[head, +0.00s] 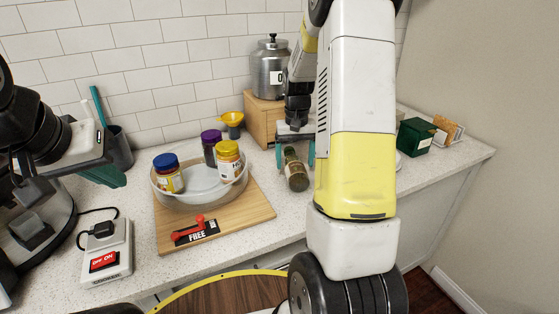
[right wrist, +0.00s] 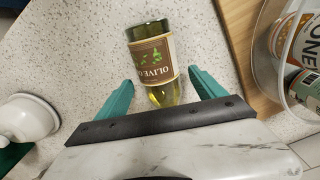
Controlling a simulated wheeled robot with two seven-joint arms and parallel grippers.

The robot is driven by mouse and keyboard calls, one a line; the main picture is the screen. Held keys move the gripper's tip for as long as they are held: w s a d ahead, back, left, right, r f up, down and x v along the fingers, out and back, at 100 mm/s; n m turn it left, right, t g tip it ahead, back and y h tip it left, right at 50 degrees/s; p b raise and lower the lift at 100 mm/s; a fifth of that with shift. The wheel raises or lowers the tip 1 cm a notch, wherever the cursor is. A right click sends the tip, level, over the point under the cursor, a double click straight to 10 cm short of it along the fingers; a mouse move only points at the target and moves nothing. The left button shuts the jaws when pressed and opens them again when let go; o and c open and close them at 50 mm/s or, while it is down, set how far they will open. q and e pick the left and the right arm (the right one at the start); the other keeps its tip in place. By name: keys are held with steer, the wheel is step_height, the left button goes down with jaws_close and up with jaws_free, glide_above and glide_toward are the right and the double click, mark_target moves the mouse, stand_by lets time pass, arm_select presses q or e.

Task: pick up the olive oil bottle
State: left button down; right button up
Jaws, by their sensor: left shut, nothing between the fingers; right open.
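The olive oil bottle (head: 296,173) is dark green with a tan label and lies on its side on the counter, right of the tray. My right gripper (right wrist: 163,92) is open around the bottle, with small gaps to both sides. In the head view my right gripper (head: 295,150) is at the bottle, partly hidden by my arm. My left gripper (head: 118,180) is shut and empty at the far left, away from the bottle.
A round clear tray (head: 190,199) with several jars stands on a wooden board (head: 255,213) left of the bottle. A wooden box (head: 262,125) with a metal canister (head: 269,75) is behind. A green box (head: 415,137) is at the right. A power switch (head: 105,258) is front left.

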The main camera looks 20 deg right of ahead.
mark_target(295, 162)
step_height(295, 162, down, 3)
steer(key=shift+s+f, duration=0.15)
steer(key=shift+c, duration=0.5)
jaws_close()
